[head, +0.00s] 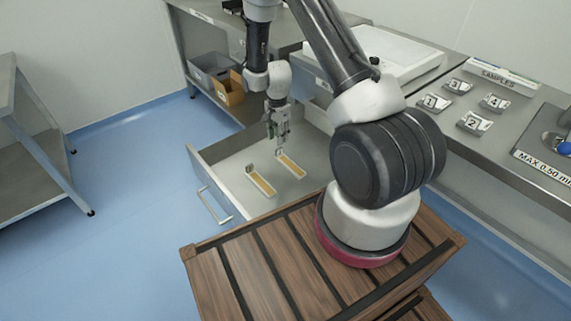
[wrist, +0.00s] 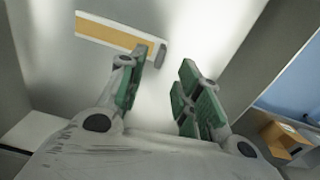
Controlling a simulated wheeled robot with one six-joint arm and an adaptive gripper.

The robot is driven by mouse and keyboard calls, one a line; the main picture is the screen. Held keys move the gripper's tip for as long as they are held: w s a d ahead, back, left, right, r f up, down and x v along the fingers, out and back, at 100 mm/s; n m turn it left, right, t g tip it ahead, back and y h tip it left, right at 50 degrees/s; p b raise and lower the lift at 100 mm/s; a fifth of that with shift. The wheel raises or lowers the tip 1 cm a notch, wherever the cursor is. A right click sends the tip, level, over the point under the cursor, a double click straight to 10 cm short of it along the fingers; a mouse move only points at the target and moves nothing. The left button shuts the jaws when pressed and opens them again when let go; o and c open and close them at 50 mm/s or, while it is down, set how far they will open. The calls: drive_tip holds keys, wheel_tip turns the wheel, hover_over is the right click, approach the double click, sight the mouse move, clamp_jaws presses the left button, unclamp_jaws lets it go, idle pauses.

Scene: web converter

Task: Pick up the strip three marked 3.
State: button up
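Two flat strips with tan faces and pale edges lie on the floor of the open drawer (head: 215,168): a left strip (head: 262,184) and a right strip (head: 290,165). Each has a small dark piece at its far end; I cannot read a number on either. My gripper (head: 277,132) is over the drawer, above the far end of the right strip. In the wrist view, the gripper (wrist: 160,82) is open, with nothing between its green-padded fingers. One strip (wrist: 103,33) lies beyond the left finger, its grey end piece near that fingertip; which strip it is, I cannot tell.
On the counter at right stand small metal holders with cards marked 1 (head: 431,102), 2 (head: 472,122), 3 (head: 456,86) and 4 (head: 494,102), by a SAMPLES sign (head: 499,77). The drawer walls surround my gripper. Bins (head: 227,90) sit on a shelf behind.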

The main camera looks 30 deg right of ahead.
sight(279, 149)
drive_tip(key=shift+w+f+m, duration=0.1)
drive_tip(key=shift+f+m, duration=0.2)
drive_tip(key=shift+f, duration=0.25)
wheel_tip(279, 149, down, 7)
drive_tip(key=shift+r, duration=0.15)
drive_tip(key=shift+c, duration=0.2)
clamp_jaws()
